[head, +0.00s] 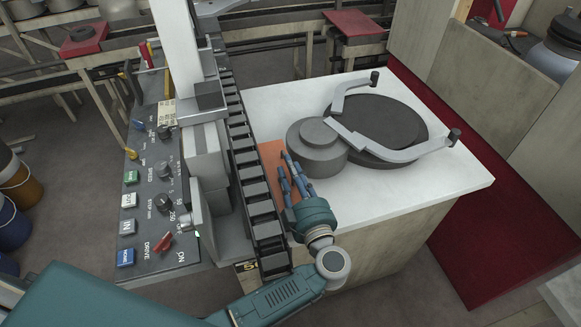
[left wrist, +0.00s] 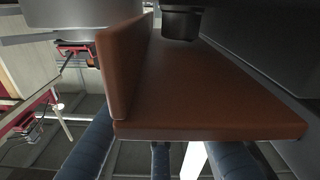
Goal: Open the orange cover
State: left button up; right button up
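The orange cover (head: 271,156) shows in the head view as a flat orange panel between the black chain track and the grey round part on the white table, partly hidden by my left gripper. In the left wrist view the orange cover (left wrist: 215,95) is large and close, with a wide plate and an upright flange along its left side. My left gripper (head: 288,160) is at the cover, its blue fingers pointing away from me. In the wrist view the fingers are spread below the cover's near edge, with nothing visible held between them. Contact cannot be told. My right gripper is not in view.
A control panel (head: 160,200) with knobs and a red lever stands left of the black chain track (head: 250,180). The white table (head: 440,185) carries a dark disc (head: 390,115) with grey arms and a grey cylinder (head: 317,150) close beside my fingers. The table's front right is clear.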

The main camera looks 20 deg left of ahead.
pick_arm(q)
grip_shut()
jog(key=shift+a, duration=0.1)
dwell(0.3)
